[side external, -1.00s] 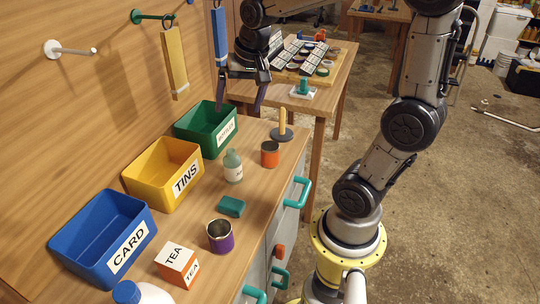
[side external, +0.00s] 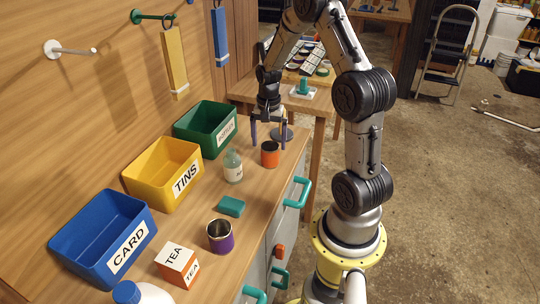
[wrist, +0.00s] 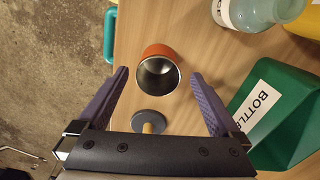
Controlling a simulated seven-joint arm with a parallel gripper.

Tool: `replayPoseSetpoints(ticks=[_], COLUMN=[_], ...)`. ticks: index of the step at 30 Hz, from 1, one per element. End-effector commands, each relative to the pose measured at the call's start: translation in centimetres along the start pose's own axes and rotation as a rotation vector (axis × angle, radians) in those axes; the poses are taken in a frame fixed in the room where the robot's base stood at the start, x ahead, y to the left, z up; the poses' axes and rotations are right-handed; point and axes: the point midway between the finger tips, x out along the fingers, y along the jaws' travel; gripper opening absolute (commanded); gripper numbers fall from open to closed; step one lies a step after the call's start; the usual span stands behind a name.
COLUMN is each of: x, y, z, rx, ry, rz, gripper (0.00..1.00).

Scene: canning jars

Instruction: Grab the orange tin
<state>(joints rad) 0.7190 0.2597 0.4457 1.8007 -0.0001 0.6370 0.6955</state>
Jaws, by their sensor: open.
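The orange tin (side external: 270,155) stands upright on the wooden counter near its front edge, to the right of a pale green bottle (side external: 233,167). In the wrist view the orange tin (wrist: 158,68) shows its open, empty metal mouth, lying ahead of and between the finger lines. My gripper (side external: 268,146) is open and empty, with purple fingers pointing down, just behind the tin in the side view. In the wrist view my gripper (wrist: 160,78) has its fingers spread wide on either side.
A post on a dark round base (wrist: 153,120) stands close by. The green bottles bin (side external: 205,128), yellow tins bin (side external: 163,173) and blue card bin (side external: 103,237) line the wall. A purple tin (side external: 220,236), teal block (side external: 232,206) and tea box (side external: 177,264) stand nearer the camera.

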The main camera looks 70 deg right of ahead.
Motion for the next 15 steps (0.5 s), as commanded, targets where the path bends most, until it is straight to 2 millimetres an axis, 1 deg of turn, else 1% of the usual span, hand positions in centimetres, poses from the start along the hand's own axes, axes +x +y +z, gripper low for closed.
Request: replayPoseSetpoints(ticks=[1, 8, 15], x=[0.6, 2.1, 5.4], y=[0.0, 0.1, 0.2], z=[0.0, -0.1, -0.6], rx=[0.0, 0.0, -0.001], ry=[-0.001, -0.001, -0.001], rz=[0.001, 0.001, 0.001], gripper=[1.0, 1.0, 1.0])
